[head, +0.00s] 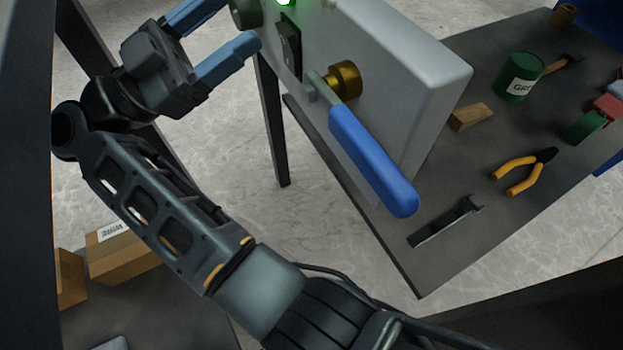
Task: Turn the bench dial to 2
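A grey box-shaped panel (415,75) stands on the bench, its front face toward my gripper. A dark round knob (243,12), which looks like the dial, sits on the face at the top edge of the head view, partly cut off. Its marks and setting cannot be read. My gripper (240,22) has two blue fingers, spread apart with nothing held between them. Their tips are close to the knob, one on each side in the picture. I cannot tell whether they touch it. The upper finger is partly cut off by the frame.
The panel also carries a lit green lamp (285,2), a black switch plate (290,45), a brass knob (345,79) and a blue-handled lever (372,160). The bench (385,235) holds a green can (519,77), pliers (520,174) and a wrench (444,224). Cardboard boxes (125,262) lie lower left.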

